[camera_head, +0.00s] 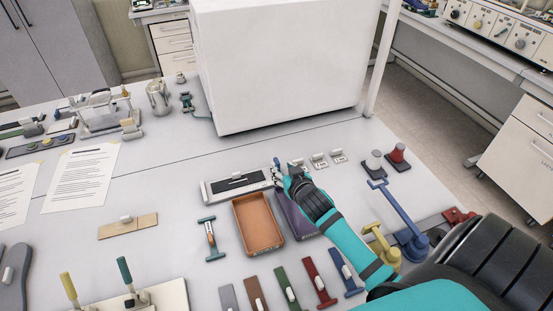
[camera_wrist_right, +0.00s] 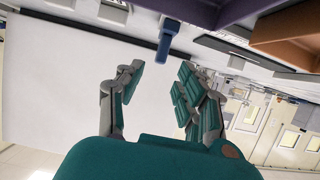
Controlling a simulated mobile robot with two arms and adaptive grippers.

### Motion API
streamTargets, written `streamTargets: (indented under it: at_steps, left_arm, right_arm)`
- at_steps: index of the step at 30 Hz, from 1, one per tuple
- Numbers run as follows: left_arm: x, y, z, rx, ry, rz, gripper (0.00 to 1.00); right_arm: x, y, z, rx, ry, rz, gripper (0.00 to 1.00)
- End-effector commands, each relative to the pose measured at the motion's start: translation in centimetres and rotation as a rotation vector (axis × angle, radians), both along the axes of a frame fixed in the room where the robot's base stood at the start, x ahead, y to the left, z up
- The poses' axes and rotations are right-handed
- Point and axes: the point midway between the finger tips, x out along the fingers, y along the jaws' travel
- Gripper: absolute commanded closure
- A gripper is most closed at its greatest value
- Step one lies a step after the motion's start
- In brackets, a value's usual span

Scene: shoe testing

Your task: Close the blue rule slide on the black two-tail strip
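The black two-tail strip (camera_head: 225,186) lies on a pale rectangular board (camera_head: 210,194) near the middle of the table, with a small white piece on it. The small blue rule slide (camera_head: 276,161) stands at the right end of this board. My right gripper (camera_head: 281,168) is beside the slide and partly covers that end. In the right wrist view, my right gripper (camera_wrist_right: 158,82) has its fingers apart with nothing between the tips. The blue slide (camera_wrist_right: 168,38) shows just beyond them, apart from both fingers. My left gripper is not in view.
An orange-brown tray (camera_head: 258,223) and a purple tray (camera_head: 298,217) lie in front of the board, close under my right arm. A large white box (camera_head: 280,65) stands behind. Coloured strips (camera_head: 287,287) lie in front. Red and white knobbed pieces (camera_head: 397,155) stand to the right.

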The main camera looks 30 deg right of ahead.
Motion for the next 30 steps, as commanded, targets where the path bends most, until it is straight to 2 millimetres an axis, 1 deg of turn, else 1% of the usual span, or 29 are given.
streamTargets:
  at_steps: [1,4,7,10,13,18,24,26,30]
  left_arm:
    - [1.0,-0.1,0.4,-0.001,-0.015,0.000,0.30]
    - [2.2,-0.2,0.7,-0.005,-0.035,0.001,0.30]
    - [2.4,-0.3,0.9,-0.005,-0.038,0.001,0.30]
    - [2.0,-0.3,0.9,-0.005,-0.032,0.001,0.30]
    - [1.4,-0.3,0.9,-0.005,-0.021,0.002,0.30]
    - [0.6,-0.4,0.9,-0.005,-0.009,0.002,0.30]
    - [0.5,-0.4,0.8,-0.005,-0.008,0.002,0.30]
    - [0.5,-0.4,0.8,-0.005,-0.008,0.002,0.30]
    - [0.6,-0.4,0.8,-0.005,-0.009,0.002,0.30]
  right_arm:
    - [1.1,-0.3,-0.2,0.000,0.000,-0.001,0.63]
    - [2.7,-0.7,-1.0,-0.001,-0.001,-0.001,0.63]
    - [4.1,-1.0,-1.6,-0.001,0.000,-0.001,0.63]
    - [5.1,-1.2,-2.1,0.000,0.000,-0.001,0.63]
    - [5.7,-1.4,-2.4,0.001,-0.001,0.000,0.63]
    - [6.1,-1.5,-2.6,0.001,0.000,0.000,0.63]
    - [6.1,-1.5,-2.6,0.000,0.000,0.000,0.63]
    - [6.1,-1.5,-2.6,0.000,0.000,0.000,0.70]
    - [6.1,-1.5,-2.6,0.000,0.000,0.000,0.88]
